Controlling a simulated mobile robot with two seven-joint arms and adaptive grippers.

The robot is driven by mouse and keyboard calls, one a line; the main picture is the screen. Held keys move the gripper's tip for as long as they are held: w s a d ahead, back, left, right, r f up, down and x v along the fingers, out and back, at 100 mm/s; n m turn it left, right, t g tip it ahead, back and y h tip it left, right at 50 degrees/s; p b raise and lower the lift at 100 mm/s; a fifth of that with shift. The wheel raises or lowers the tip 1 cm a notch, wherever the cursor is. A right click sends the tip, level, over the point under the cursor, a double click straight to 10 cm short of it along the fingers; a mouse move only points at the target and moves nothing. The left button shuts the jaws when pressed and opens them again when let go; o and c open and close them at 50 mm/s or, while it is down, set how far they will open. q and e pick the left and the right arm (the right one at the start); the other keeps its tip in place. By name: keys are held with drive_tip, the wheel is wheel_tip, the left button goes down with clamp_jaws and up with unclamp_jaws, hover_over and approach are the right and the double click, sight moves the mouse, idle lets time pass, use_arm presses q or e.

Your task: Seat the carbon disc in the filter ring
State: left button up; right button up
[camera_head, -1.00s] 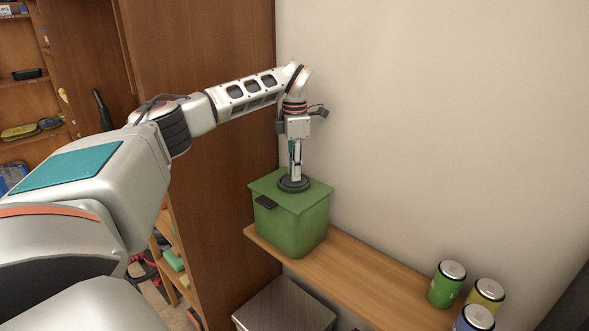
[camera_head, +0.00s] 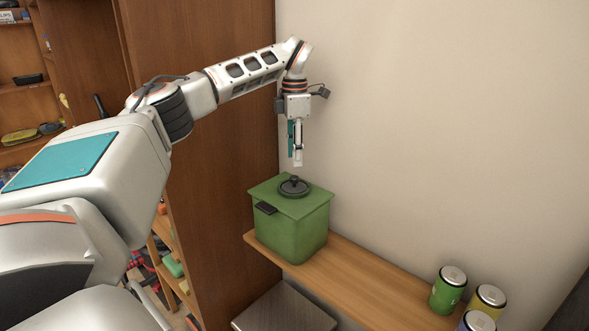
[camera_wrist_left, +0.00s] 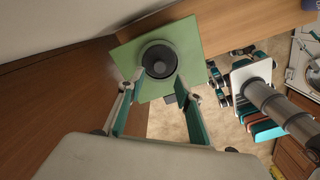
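The green box (camera_head: 292,232) stands at the left end of the wooden shelf. On its lid lies a dark round piece with a small knob (camera_head: 294,186), which I take as the carbon disc with the filter ring around it. It lies flat, and in the left wrist view (camera_wrist_left: 159,60) a dark rim surrounds a paler centre. Disc and ring are hard to tell apart, so how deep the disc sits is unclear. My left gripper (camera_head: 297,163) is above it, apart from it, pointing down. Its fingers (camera_wrist_left: 160,92) are spread and empty in the wrist view. My right gripper is out of view.
Several cans (camera_head: 448,289) stand at the shelf's right end. The wooden shelf (camera_head: 370,279) is bare between them and the box. A tall brown cabinet panel (camera_head: 215,170) is close on the left, and the wall is behind.

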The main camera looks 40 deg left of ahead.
use_arm(q)
wheel_tip(320, 180, up, 5)
drive_tip(key=shift+r, duration=0.1)
idle(0.7)
